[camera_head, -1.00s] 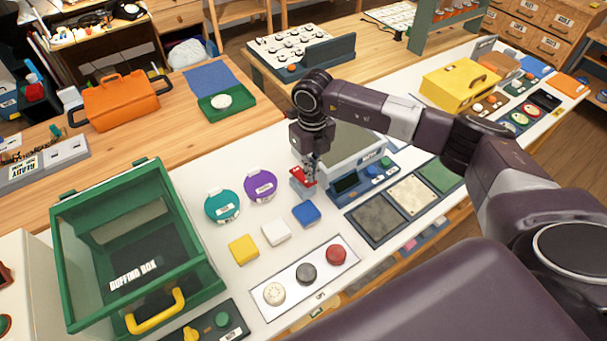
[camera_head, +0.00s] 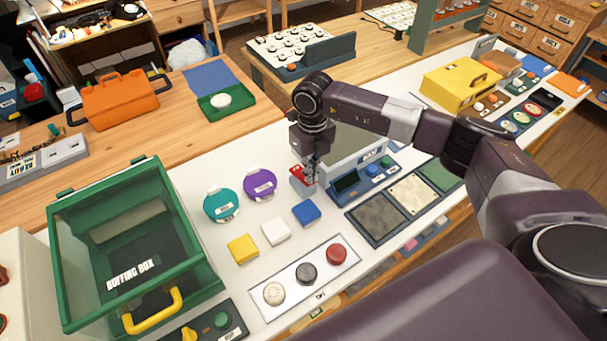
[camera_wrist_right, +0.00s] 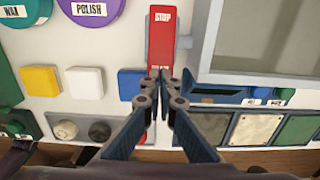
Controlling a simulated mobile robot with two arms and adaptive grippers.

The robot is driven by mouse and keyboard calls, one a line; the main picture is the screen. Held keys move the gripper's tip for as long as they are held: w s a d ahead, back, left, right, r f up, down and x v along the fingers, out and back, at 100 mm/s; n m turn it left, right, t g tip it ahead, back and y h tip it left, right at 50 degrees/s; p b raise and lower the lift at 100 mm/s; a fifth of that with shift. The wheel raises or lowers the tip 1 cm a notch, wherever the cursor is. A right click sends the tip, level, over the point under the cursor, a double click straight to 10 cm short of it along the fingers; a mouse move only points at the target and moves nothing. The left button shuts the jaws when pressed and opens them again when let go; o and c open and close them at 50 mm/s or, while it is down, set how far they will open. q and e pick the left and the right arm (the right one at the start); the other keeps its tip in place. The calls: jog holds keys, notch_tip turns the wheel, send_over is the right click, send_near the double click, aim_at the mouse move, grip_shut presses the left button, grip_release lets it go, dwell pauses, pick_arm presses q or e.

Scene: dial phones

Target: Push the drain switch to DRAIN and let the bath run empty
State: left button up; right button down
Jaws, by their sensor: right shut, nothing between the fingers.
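The red drain switch (camera_head: 297,172) stands beside the bath on the white worktop, partly hidden by my right gripper in the head view. In the right wrist view the red drain switch (camera_wrist_right: 161,40) has STOP on its upper part; a label lower down is mostly covered by the fingertips. My right gripper (camera_head: 309,184) is shut and empty, its tips over the switch's lower end; whether they touch it I cannot tell. The grey bath (camera_head: 340,160) lies just right of the switch, and shows in the wrist view (camera_wrist_right: 200,66). Its water level is unclear. My left gripper is not visible.
Yellow (camera_head: 243,248), white (camera_head: 276,231) and blue (camera_head: 306,213) blocks lie in front. Teal (camera_head: 221,205) and purple (camera_head: 260,184) discs are to the left. A small panel (camera_head: 346,184) adjoins the bath's front. A green buffing box (camera_head: 195,225) stands at left.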

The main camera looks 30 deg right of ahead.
jog(key=shift+f+b, duration=0.6)
jog(key=shift+f, duration=0.2)
jog(key=shift+r+p, duration=1.25)
jog(key=shift+r, duration=0.8)
